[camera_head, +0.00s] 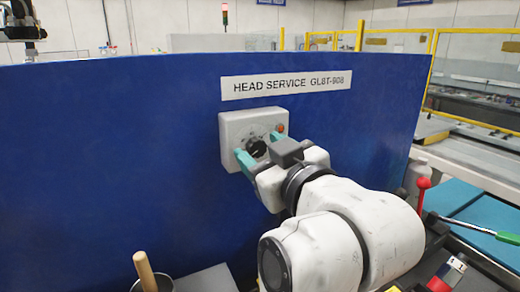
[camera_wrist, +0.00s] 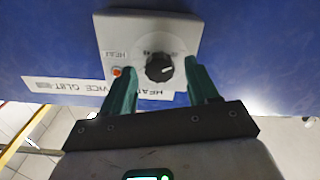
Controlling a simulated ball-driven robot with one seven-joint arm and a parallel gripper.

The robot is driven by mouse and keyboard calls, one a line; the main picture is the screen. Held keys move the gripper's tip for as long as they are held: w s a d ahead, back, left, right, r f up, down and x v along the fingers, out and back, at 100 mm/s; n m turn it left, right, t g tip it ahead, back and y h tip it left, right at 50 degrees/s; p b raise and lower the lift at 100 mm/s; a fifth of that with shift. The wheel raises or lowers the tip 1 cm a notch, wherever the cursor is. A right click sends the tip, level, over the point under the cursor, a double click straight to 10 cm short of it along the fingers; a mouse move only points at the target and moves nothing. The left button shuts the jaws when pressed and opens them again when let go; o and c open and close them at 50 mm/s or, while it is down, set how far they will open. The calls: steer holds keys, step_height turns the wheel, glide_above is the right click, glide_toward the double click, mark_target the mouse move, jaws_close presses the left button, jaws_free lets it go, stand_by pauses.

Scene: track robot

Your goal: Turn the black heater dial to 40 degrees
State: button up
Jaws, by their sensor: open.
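The black heater dial (camera_head: 257,148) is a round knob on a pale grey control box (camera_head: 233,124) fixed to a blue panel. In the wrist view, the dial (camera_wrist: 159,67) appears upside down with a small white mark on its face. Its scale markings are too small to read. My gripper (camera_head: 258,147) is open in front of the box, with one teal finger on each side of the dial. In the wrist view, my gripper (camera_wrist: 160,68) shows gaps between both fingers and the dial. I cannot tell how far the fingertips are from the box face.
An orange-red button or lamp (camera_head: 281,128) sits at the box's upper right, close to one finger. A wooden handle (camera_head: 145,270) stands at lower left. A red-knobbed lever (camera_head: 423,184) is at right.

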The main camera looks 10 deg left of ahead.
steer(key=shift+c, duration=0.3)
steer(key=c, duration=1)
steer(key=m+p, duration=0.2)
steer(key=m, duration=0.3)
steer(key=m+p, duration=0.3)
steer(key=m, duration=0.3)
steer(key=shift+w+d+m, duration=0.1)
steer(key=shift+m, duration=0.3)
steer(key=m+p, duration=0.2)
steer(key=m, duration=0.4)
steer(key=shift+f, duration=0.1)
steer(key=m+p, duration=0.1)
steer(key=m, duration=0.4)
steer(key=shift+f+m, duration=0.15)
steer(key=shift+m, duration=0.25)
